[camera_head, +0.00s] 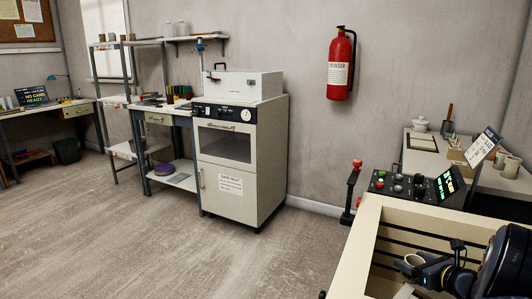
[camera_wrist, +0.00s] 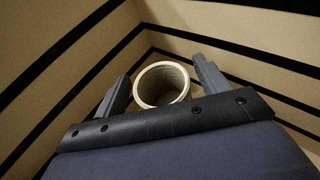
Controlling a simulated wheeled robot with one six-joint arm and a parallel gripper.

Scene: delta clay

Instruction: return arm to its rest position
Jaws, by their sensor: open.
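My gripper (camera_head: 425,268) is at the lower right of the head view, reaching into a pale slatted crate (camera_head: 350,262). In the wrist view my gripper (camera_wrist: 160,68) is open, with one grey finger on each side of a pale round cup (camera_wrist: 148,97). How the cup is supported is hidden.
The crate's slatted walls (camera_wrist: 65,60) rise close around my gripper. A control panel (camera_head: 415,186) stands just behind the crate, with a red-knobbed lever (camera_head: 354,185) beside it. A bench with mugs (camera_head: 511,167) is behind. The floor (camera_head: 200,260) to the left is clear.

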